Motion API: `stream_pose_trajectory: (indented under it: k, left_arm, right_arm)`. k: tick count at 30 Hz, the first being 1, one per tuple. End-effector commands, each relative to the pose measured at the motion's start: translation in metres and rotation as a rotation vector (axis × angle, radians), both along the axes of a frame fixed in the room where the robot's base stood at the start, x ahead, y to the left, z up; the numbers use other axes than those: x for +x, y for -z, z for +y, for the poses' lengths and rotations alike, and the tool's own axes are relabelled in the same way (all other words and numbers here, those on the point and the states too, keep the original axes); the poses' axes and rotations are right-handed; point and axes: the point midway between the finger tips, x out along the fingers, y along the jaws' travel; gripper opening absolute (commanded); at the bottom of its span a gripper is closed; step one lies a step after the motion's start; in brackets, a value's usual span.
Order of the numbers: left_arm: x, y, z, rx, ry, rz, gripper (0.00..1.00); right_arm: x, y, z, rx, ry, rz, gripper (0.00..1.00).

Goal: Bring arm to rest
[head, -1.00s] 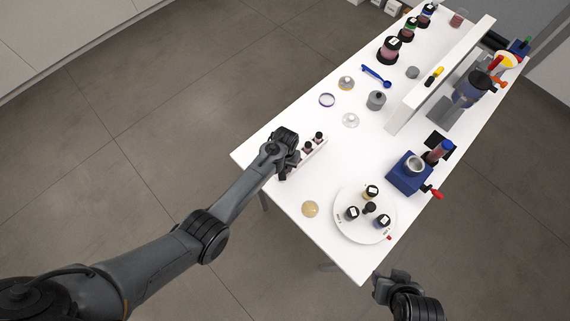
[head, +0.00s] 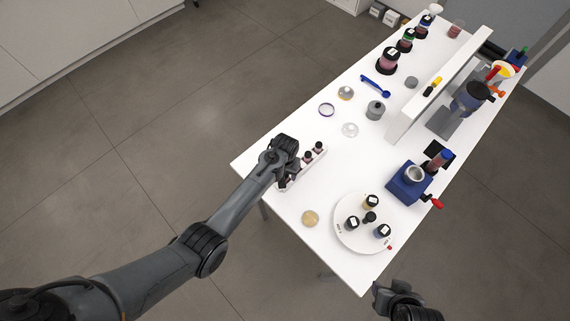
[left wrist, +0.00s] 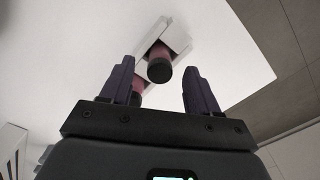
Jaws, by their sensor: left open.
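My left arm reaches in from the left in the head view. Its gripper (head: 286,168) is over the table's (head: 262,157) left edge, at the near end of a white rack (head: 312,163) of small dark-capped vials. In the left wrist view the left gripper (left wrist: 158,88) is open, its two dark fingers apart. A dark-capped pink vial (left wrist: 160,65) shows beyond and between the fingertips, and a second one is partly hidden behind the left finger. My right gripper (head: 384,292) is at the bottom, off the table's near corner; its jaws are too small to judge.
A round white turntable (head: 347,238) with several jars stands near the front. A blue device (head: 408,182) with a red handle is at right. A white raised shelf (head: 440,82) runs along the back. A glass lid (head: 349,130) and a tan disc (head: 310,218) lie on the table.

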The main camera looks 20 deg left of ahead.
Motion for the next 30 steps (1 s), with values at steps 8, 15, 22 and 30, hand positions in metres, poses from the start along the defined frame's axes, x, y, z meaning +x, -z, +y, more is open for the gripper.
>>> stream_pose_trajectory:
  k: [8, 15, 22, 30]
  left_arm:
    - [0.001, -0.048, 0.0, -0.001, -0.001, -0.004, 0.61]
    - [0.001, -0.078, 0.0, 0.0, 0.0, -0.003, 0.61]
    - [-0.009, -0.078, 0.0, 0.0, 0.0, 0.018, 0.61]
    - [-0.105, -0.004, 0.016, 0.019, -0.01, 0.185, 0.61]
  right_arm:
    - [0.0, 0.0, -0.001, -0.005, -0.004, 0.0, 0.43]
    - [0.0, 0.002, -0.002, -0.009, -0.006, 0.0, 0.43]
    - [0.0, 0.002, -0.002, -0.009, -0.006, 0.0, 0.43]
    - [0.0, -0.005, -0.001, -0.004, -0.003, -0.001, 0.43]
